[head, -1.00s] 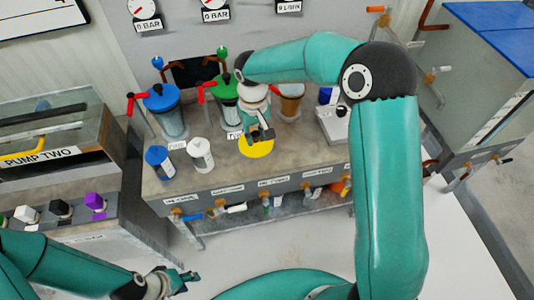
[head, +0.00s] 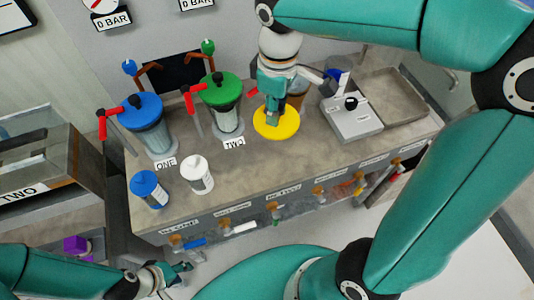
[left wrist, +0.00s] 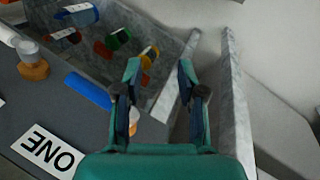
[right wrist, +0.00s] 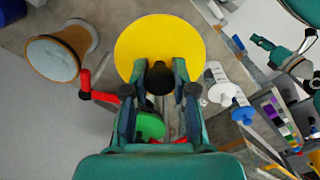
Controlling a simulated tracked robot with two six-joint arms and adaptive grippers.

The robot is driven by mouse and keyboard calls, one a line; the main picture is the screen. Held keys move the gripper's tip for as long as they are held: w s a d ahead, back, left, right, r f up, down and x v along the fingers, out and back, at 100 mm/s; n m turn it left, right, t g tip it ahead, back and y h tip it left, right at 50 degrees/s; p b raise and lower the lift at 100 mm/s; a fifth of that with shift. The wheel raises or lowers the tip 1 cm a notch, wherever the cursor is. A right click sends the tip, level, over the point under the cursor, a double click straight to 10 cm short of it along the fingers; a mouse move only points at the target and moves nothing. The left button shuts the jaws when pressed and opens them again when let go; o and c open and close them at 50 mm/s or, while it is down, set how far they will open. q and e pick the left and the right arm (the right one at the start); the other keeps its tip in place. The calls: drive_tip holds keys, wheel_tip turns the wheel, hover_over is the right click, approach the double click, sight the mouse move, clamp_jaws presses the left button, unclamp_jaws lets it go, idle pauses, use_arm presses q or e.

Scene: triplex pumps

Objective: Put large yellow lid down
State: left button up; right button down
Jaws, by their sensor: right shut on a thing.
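The large yellow lid (head: 277,123) is a flat disc at the bench, right of the TWO label. My right gripper (head: 271,108) comes down on it from above. In the right wrist view, the lid (right wrist: 158,38) is level across the fingertips, and the gripper (right wrist: 160,78) is shut on its black knob (right wrist: 160,80). I cannot tell whether the lid touches the bench top. An open orange-brown vessel (head: 297,95) stands just behind it, partly hidden. My left gripper (head: 178,276) is low before the bench; its fingers (left wrist: 158,85) are apart and empty.
A blue-lidded vessel (head: 140,108) and a green-lidded vessel (head: 221,90) stand to the left. A small blue-capped bottle (head: 149,189) and a white bottle (head: 197,175) stand nearer the front. A grey box (head: 352,121) sits to the right. Bare bench (head: 270,165) lies in front of the lid.

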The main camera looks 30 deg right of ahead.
sight(273, 164)
wheel_tip(273, 164, down, 19)
drive_tip(key=shift+a+r+b, duration=0.1)
drive_tip(key=shift+r+b, duration=0.1)
drive_tip(key=shift+b, duration=0.25)
drive_tip(key=shift+f, duration=0.1)
drive_tip(key=c, duration=0.9)
unclamp_jaws()
drive_tip(key=shift+c, duration=0.2)
wheel_tip(273, 164, up, 12)
drive_tip(key=shift+p, duration=0.4)
